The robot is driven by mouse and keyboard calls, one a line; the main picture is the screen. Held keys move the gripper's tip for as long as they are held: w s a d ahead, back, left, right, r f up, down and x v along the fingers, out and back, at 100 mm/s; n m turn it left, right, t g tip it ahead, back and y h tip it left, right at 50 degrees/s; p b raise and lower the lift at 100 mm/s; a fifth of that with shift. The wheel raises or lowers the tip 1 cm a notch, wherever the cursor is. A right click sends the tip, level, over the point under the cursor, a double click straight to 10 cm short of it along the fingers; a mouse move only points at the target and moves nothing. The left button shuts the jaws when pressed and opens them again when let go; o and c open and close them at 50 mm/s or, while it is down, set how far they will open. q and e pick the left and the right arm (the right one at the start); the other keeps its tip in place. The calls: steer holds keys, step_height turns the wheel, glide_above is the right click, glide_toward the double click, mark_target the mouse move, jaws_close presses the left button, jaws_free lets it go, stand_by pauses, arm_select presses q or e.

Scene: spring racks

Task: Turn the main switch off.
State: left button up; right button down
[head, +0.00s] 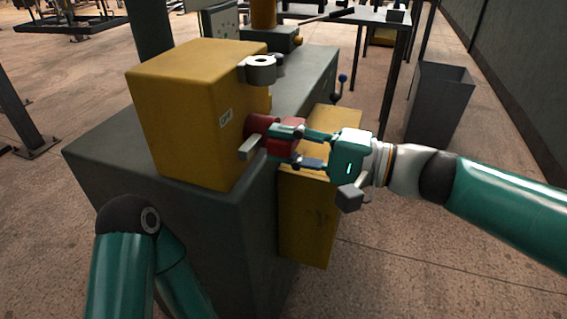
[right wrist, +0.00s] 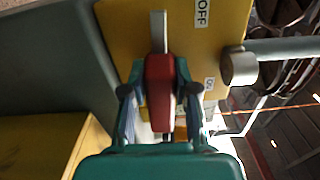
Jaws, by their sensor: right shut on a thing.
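The main switch is a red handle (head: 290,139) on a red round base (head: 262,124), on the right face of a yellow box (head: 185,115). My right gripper (head: 280,145) is shut on the red handle, one finger on each side. In the right wrist view the red handle (right wrist: 159,80) lies between the fingers of the gripper (right wrist: 158,92). A pale metal bar (right wrist: 158,30) sticks out beyond it, left of the OFF label (right wrist: 201,12).
The yellow box stands on a dark grey machine body (head: 120,165). A second yellow box (head: 308,215) is below my right gripper. A grey cylinder (head: 261,68) juts from the upper box's top edge. A grey bin (head: 437,105) stands on open floor at the right.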

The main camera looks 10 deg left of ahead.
arm_select(q)
steer(key=shift+f+b, duration=0.7)
steer(key=shift+f, duration=0.4)
arm_select(e)
steer(key=shift+a+f+n, duration=0.1)
steer(key=shift+f+n, duration=0.25)
steer(key=shift+n, duration=0.15)
steer(key=c, duration=0.9)
jaws_free()
steer(key=shift+r, duration=0.1)
steer(key=shift+d, duration=0.6)
steer(key=d, duration=0.3)
steer(key=s+d, duration=0.1)
steer(key=d, duration=0.6)
steer(key=shift+s+d, duration=0.25)
steer(key=shift+d, duration=0.1)
